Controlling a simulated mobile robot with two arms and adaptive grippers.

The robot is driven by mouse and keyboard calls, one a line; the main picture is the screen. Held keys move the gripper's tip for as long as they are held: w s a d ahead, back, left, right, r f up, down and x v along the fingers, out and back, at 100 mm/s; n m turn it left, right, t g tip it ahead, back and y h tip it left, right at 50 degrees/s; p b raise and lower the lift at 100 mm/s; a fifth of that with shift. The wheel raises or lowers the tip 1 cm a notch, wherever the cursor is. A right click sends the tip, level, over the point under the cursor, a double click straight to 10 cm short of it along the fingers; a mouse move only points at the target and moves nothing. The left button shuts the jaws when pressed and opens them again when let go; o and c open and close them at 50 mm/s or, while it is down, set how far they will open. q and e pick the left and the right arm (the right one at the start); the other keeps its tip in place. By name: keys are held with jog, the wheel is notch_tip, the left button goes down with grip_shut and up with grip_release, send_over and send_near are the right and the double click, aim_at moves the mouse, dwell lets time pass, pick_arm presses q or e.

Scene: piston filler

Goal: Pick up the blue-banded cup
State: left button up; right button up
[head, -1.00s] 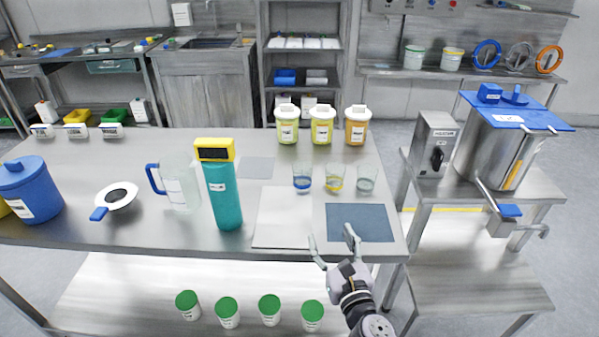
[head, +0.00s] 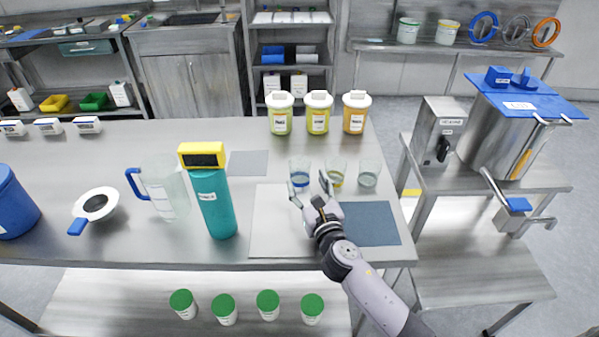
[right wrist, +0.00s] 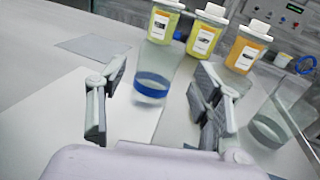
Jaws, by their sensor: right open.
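The blue-banded cup (head: 299,171) is a clear cup with a blue band, standing upright on the steel table at the left of a row of three. In the right wrist view the cup (right wrist: 153,82) stands just beyond and between the spread fingers. My right gripper (head: 309,187) is open and empty, just in front of the cup. It also shows in the right wrist view (right wrist: 160,105), with one finger on each side of the cup's line. I cannot tell whether a finger touches the cup. My left gripper is not in view.
A yellow-banded cup (head: 336,174) and a grey-banded cup (head: 368,174) stand close to the right. Lidded jars (head: 318,113) stand behind. A teal bottle (head: 215,204) and a clear jug (head: 168,188) stand to the left. A pale mat (head: 272,225) lies in front.

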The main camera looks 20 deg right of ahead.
aim_at(297, 157)
jog(key=shift+w, duration=0.9)
jog(key=shift+w+d, duration=0.1)
jog(key=shift+w, duration=0.65)
jog(key=w, duration=0.4)
jog(key=shift+w, duration=0.4)
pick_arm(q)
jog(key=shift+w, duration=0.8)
pick_arm(e)
jog(key=shift+d, duration=0.1)
jog(key=shift+c, duration=0.2)
jog(key=shift+c, duration=0.8)
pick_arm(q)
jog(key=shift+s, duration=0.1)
pick_arm(e)
jog(key=c, duration=0.7)
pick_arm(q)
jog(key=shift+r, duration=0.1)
pick_arm(e)
jog(key=shift+r, duration=0.1)
